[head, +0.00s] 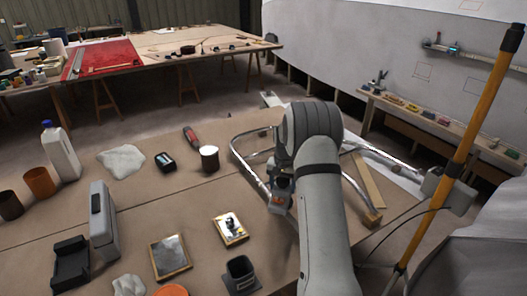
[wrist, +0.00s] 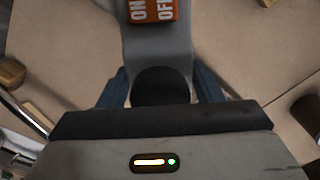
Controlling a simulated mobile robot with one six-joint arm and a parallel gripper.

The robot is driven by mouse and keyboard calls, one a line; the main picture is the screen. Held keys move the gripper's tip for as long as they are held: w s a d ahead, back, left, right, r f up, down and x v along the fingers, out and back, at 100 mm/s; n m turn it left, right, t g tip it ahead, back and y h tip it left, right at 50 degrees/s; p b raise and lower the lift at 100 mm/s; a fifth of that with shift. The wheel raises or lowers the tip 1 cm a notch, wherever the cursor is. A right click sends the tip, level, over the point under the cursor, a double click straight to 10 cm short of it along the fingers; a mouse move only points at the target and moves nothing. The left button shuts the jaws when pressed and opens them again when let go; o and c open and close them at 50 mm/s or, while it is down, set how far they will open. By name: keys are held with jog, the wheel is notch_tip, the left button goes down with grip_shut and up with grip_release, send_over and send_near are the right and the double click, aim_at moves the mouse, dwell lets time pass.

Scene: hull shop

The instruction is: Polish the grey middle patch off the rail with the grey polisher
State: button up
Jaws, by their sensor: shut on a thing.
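The polished metal rail (head: 238,153) is a bent tube lying on the bench around and behind my arm. Its middle stretch is largely covered by my arm, and I cannot make out the grey patch. My gripper (wrist: 160,90) is shut on the grey polisher (wrist: 155,55), which has an orange ON/OFF switch (wrist: 152,10). In the head view the polisher's orange part (head: 279,203) shows just left of my arm, inside the rail's curve. The polishing end is hidden, so I cannot tell whether it touches the rail.
A wooden block (head: 372,218) sits at the rail's right end. A yellow pole (head: 468,150) stands at right.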

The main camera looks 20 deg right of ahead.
jog(key=shift+w+r, duration=0.15)
jog(key=shift+r, duration=0.35)
jog(key=shift+w+r, duration=0.15)
jog(key=shift+r, duration=0.35)
jog(key=shift+s+r+p, duration=0.1)
jog(key=shift+r+p, duration=1.35)
jog(key=shift+r, duration=1.25)
